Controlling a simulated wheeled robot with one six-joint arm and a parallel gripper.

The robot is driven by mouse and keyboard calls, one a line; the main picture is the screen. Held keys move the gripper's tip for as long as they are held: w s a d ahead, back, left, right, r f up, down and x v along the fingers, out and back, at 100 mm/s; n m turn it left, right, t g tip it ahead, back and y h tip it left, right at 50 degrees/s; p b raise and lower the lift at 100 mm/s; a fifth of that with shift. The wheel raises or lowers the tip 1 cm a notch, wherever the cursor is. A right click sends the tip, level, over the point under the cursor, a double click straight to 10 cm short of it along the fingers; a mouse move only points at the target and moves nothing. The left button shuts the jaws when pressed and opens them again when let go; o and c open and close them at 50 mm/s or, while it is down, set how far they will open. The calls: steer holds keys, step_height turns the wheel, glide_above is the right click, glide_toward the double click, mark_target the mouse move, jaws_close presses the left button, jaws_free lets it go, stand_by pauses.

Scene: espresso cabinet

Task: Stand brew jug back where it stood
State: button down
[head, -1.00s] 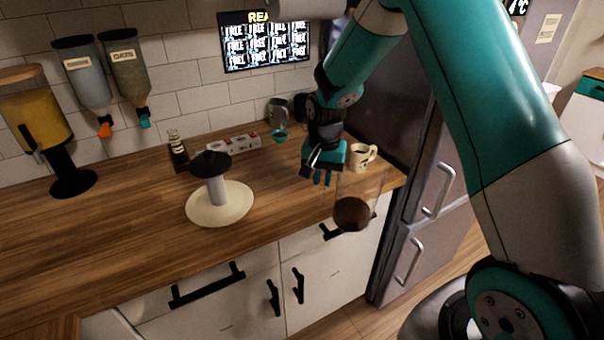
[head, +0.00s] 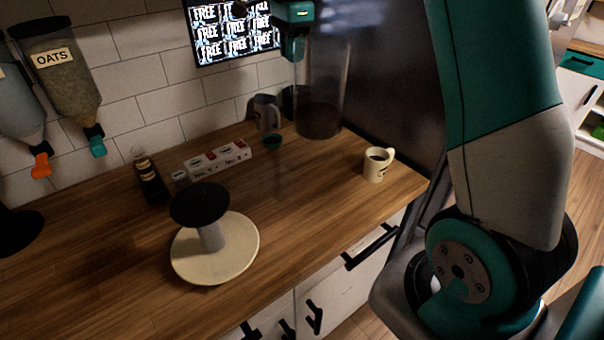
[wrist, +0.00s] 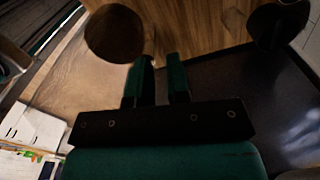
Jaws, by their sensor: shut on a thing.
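The brew jug (head: 319,121) is a clear, tall cylinder with dark coffee in its bottom. In the head view it is upright at the back right of the counter. I cannot tell whether its base touches the wood. My gripper (head: 293,52) is at the jug's upper left side, shut on it; the grip itself is hard to see. In the wrist view my two fingers (wrist: 161,80) point towards the wood, and the jug's dark round content (wrist: 114,33) shows at upper left.
A cream mug (head: 376,166) stands near the counter's right end. A round cream base (head: 246,252) with a black-topped post stands front left. Boxes (head: 219,158) line the back. The middle is clear.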

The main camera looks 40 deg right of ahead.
step_height(320, 180, down, 20)
steer(key=p, duration=0.4)
steer(key=shift+d+r, duration=0.15)
steer(key=shift+r, duration=0.05)
steer(key=shift+f, duration=0.15)
steer(key=c, duration=1.1)
jaws_free()
step_height(320, 180, up, 12)
steer(key=b, duration=0.2)
steer(key=shift+f+b, duration=0.25)
steer(key=shift+b, duration=0.05)
steer(key=s+a+r+n+y, duration=0.1)
steer(key=s+a+r+n, duration=0.2)
steer(key=s+a+n, duration=0.4)
steer(key=s+a+r+n+y, duration=0.1)
steer(key=s+a+r+n, duration=0.2)
steer(key=s+a+n, duration=0.4)
steer(key=s+a+n+y, duration=0.1)
steer(key=s+a+n, duration=0.3)
steer(key=s+n, duration=0.2)
steer(key=s+a+n+y, duration=0.1)
steer(key=s+a+n, duration=0.3)
steer(key=s+n, duration=0.3)
steer(key=s, duration=0.3)
steer(key=shift+s, duration=0.35)
